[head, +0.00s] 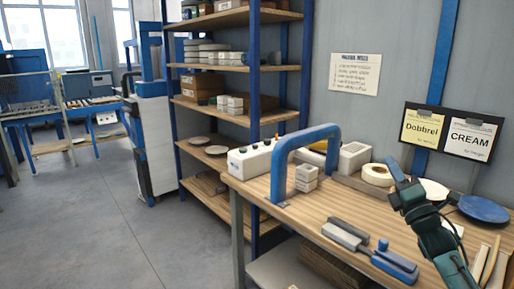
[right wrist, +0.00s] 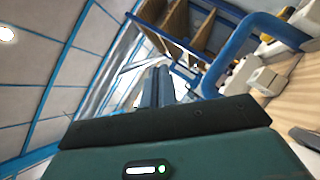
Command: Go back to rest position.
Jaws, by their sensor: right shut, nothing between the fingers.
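My right gripper (head: 394,172) is raised above the right part of the wooden workbench (head: 335,205), pointing up and to the left. Its fingers are together with nothing between them. In the right wrist view its closed blue fingers (right wrist: 159,86) point away from the camera, clear of any object. My left gripper is in neither view. A blue plate (head: 484,209) lies on the bench to the right of my right gripper. A white plate (head: 432,190) lies behind my right arm, partly hidden by it.
A blue arch (head: 304,136) rises from the bench's left end, beside small white blocks (head: 307,174). A tape roll (head: 377,175) lies near the wall. Grey (head: 347,234) and blue (head: 394,265) tools lie at the front edge. Shelves (head: 235,68) stand behind; the left floor is open.

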